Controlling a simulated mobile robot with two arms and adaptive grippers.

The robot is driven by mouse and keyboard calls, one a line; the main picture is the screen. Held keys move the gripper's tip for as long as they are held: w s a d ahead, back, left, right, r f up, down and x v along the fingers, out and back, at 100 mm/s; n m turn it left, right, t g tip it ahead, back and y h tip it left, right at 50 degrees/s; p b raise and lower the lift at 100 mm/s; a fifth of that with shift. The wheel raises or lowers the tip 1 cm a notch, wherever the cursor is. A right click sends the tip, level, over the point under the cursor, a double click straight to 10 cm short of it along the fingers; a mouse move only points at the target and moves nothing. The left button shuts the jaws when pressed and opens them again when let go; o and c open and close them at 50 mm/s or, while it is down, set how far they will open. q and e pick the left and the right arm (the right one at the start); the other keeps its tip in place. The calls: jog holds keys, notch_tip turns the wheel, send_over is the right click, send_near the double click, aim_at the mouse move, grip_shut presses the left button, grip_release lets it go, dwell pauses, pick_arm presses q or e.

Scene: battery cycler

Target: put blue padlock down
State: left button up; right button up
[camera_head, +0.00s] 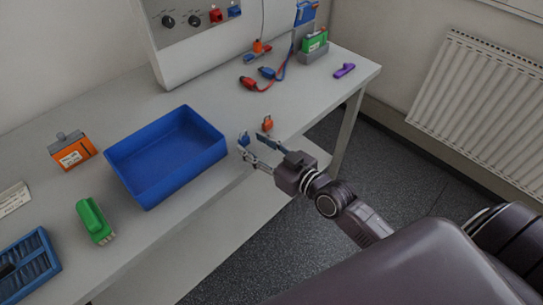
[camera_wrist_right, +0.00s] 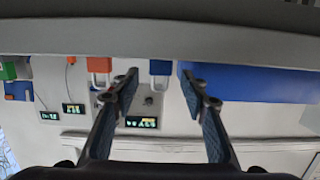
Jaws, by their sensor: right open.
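The blue padlock (camera_head: 243,139) is on the table near its front edge, just right of the blue bin. In the right wrist view the padlock (camera_wrist_right: 160,67) shows against the tabletop, which is upside down there, with its shackle pointing away from the table. My right gripper (camera_head: 254,144) is open, with its fingers spread and pointing toward the padlock. In the wrist view the padlock lines up with the gap between the fingertips (camera_wrist_right: 159,82), and no finger visibly touches it. My left gripper is not in view.
A red padlock (camera_head: 267,124) stands right of the blue one. The blue bin (camera_head: 188,189) is empty. An orange battery (camera_head: 71,150) and a green battery (camera_head: 94,221) are left of it. The cycler (camera_head: 196,42) stands behind.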

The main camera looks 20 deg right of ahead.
jog(key=v, duration=0.7)
jog(key=shift+s+b, duration=0.2)
jog(key=shift+b, duration=0.2)
jog(key=s+d+f+m+g+h, duration=0.1)
jog(key=d+f+g+h, duration=0.15)
jog(key=f, duration=0.75)
jog(key=s+d+f+m+g+h, duration=0.1)
jog(key=d+f, duration=0.2)
jog(key=f, duration=0.7)
jog(key=s+d+f+g+h, duration=0.15)
jog(key=s+f, duration=0.25)
jog(key=f, duration=0.5)
jog(key=s+d+f+g, duration=0.1)
jog(key=s+f+g, duration=0.1)
jog(key=s+f, duration=0.45)
jog(key=s+a+f+g, duration=0.2)
jog(key=s+f+g, duration=0.1)
jog(key=s+f, duration=0.7)
jog(key=s+a+f+g, duration=0.3)
jog(key=s+f, duration=0.8)
jog(key=s, duration=0.6)
jog(key=shift+a+g+h, duration=0.3)
jog(key=shift+g, duration=0.3)
